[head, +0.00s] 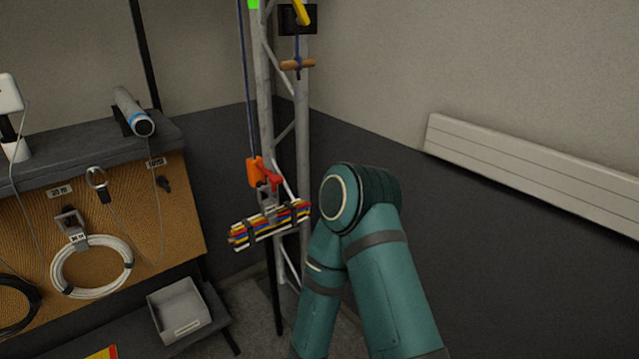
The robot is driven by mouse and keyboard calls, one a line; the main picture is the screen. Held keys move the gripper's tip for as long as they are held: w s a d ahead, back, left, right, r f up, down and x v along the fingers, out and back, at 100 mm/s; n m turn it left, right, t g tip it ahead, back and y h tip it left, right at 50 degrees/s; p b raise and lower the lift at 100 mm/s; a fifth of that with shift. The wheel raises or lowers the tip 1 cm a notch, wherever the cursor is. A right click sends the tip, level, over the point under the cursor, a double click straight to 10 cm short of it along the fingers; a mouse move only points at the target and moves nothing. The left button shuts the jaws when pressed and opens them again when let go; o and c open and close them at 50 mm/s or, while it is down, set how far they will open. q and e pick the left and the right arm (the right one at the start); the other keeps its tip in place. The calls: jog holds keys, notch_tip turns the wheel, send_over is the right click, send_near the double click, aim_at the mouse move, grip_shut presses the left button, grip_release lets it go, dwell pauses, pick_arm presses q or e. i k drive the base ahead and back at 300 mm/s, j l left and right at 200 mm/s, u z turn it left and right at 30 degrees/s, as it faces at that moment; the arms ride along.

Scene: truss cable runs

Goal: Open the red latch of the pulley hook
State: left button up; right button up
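The orange pulley hook (254,170) hangs on a blue rope in front of the metal truss, near the middle of the head view. Its red latch (270,180) is on the right side of the hook, above a grey metal piece (267,200). Whether the latch is open or shut is too small to tell. A bundle of coloured cables (268,225) with dark straps hangs below the hook. One of my teal arms is bent up to the right of the bundle, apart from the hook in the picture. Neither gripper shows in the view.
The truss (266,90) stands in the room corner. A wooden handle (297,64) is fixed high on it. At left are a shelf with a pegboard (180,220), a coiled white cable (92,293) and a grey bin (180,311). A white wall panel (530,170) is at right.

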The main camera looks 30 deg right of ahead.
aim_at(274, 180)
jog(key=z, duration=0.8)
